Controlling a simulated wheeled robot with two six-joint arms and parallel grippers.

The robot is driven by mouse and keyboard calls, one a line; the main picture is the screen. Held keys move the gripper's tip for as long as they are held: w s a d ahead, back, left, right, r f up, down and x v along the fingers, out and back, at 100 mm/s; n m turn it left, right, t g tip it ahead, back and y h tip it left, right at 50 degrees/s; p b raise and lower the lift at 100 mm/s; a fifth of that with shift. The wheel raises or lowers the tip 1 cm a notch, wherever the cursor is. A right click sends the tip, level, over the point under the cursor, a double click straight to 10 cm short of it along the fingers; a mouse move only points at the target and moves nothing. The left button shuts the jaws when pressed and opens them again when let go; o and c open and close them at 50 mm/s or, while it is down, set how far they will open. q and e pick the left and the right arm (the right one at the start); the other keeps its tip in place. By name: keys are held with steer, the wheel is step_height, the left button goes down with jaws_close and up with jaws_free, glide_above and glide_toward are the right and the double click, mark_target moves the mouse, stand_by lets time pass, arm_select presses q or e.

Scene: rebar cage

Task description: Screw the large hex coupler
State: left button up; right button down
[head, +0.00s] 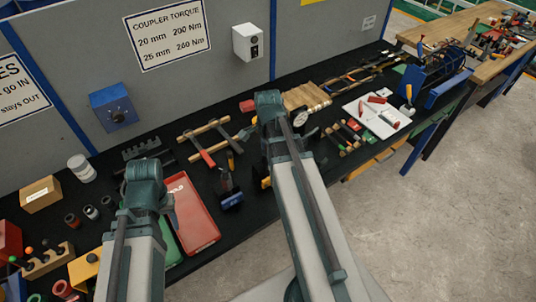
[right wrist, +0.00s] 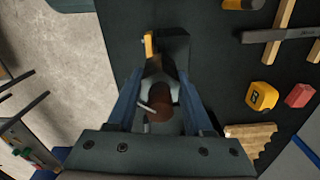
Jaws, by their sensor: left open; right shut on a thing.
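My right gripper (right wrist: 162,92) is shut on the large hex coupler (right wrist: 152,76), a grey piece between its blue fingers in the right wrist view. A round reddish-brown part (right wrist: 161,97) shows at the near side of the coupler. A dark block (right wrist: 174,48) with a yellow handle (right wrist: 149,44) stands just beyond the fingertips. I cannot tell how far the coupler sits on any thread.
The red tray (head: 194,215) lies left of the block. A yellow tape measure (right wrist: 261,96) and a red block (right wrist: 299,95) lie to the right in the wrist view. The white tray (head: 379,116) is farther right.

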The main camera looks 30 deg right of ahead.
steer(key=m, duration=0.4)
steer(key=shift+m, duration=0.4)
steer(key=m, duration=0.4)
steer(key=shift+w+m, duration=0.1)
steer(key=shift+m, duration=0.2)
steer(key=m, duration=0.4)
steer(key=shift+d, duration=0.1)
steer(key=shift+m, duration=2.5)
steer(key=shift+m, duration=0.3)
steer(key=shift+c, duration=1.5)
jaws_free()
steer(key=shift+r, duration=0.1)
